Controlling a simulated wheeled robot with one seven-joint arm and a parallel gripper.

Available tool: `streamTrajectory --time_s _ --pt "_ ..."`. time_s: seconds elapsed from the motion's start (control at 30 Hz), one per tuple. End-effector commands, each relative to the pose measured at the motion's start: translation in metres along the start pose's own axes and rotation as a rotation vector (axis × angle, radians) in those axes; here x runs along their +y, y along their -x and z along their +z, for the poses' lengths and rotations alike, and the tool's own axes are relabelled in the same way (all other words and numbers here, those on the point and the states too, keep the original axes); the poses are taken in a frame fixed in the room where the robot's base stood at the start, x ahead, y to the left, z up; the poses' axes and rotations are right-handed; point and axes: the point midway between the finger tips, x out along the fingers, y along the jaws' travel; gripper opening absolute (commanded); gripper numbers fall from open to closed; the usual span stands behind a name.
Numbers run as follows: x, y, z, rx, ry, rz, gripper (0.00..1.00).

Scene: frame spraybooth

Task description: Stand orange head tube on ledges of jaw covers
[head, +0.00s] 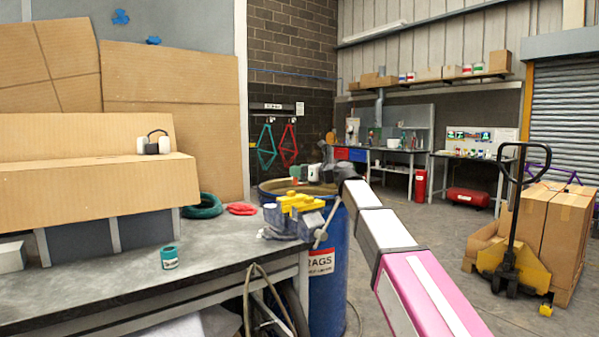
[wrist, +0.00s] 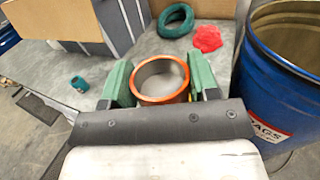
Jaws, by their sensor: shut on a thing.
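The orange head tube (wrist: 184,90) is a short open ring, held between the green finger pads of my gripper (wrist: 160,82) in the wrist view. My gripper is shut on it, with the tube's open end facing the camera. In the head view, my gripper (head: 304,173) hangs above the yellow jaw covers (head: 300,202) on the grey vise (head: 290,222) at the bench corner. The tube is too small to make out clearly there. In the wrist view the jaw covers are almost wholly hidden behind tube and gripper, so I cannot tell whether the tube touches the ledges.
A blue rags drum (head: 326,270) stands right behind the vise. A green coil (head: 203,206), a red cloth (head: 241,209) and a teal tin (head: 169,257) lie on the bench (head: 110,283). Cardboard sheets line the wall. A pallet truck (head: 510,250) with boxes stands right.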

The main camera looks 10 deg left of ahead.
Motion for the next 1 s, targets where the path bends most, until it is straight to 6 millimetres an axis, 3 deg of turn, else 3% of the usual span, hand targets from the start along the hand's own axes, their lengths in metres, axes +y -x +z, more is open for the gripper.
streamTrajectory --time_s 0.6,1.0 --pt "0.000 0.000 -0.040 0.000 0.000 0.000 0.25" --pt "0.000 0.000 -0.044 0.000 0.000 0.000 0.25"
